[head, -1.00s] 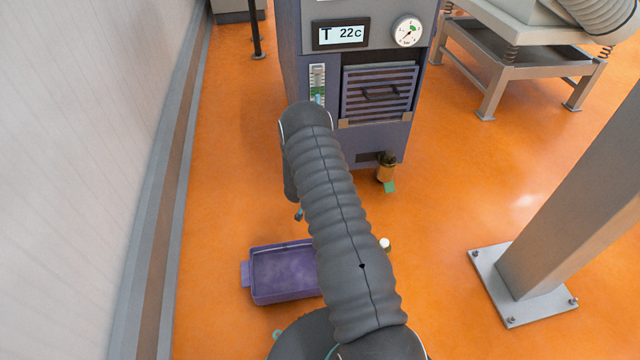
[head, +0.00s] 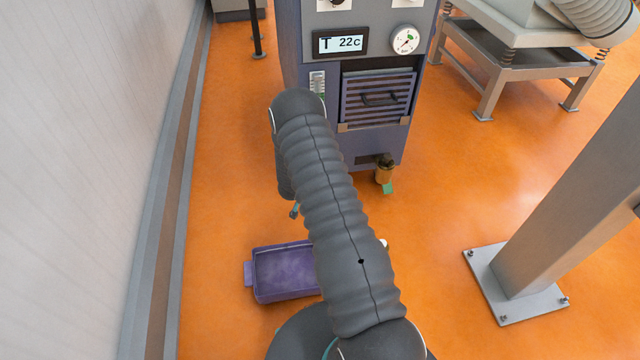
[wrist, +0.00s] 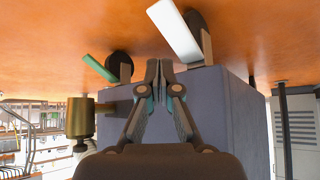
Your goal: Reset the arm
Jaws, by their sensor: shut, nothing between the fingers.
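My arm, in a dark grey ribbed sleeve, reaches forward over the floor in the head view. Its end hides part of the front of a blue-grey cabinet (head: 375,140). In the wrist view my gripper (wrist: 159,68) is shut and empty, its fingertips together. The floor is at the top of that view. The cabinet body (wrist: 225,120) fills the space behind the fingers. A green pedal-like tab (wrist: 100,68) is left of the fingertips and a white one (wrist: 173,30) is above right. In the head view my fingers are mostly hidden under the arm.
A purple tray (head: 250,275) lies on the orange floor, partly behind my arm. A brass fitting (head: 384,173) sticks out low on the cabinet. A grey post on a bolted plate (head: 490,290) stands at right. A wall runs along the left. Floor between cabinet and post is clear.

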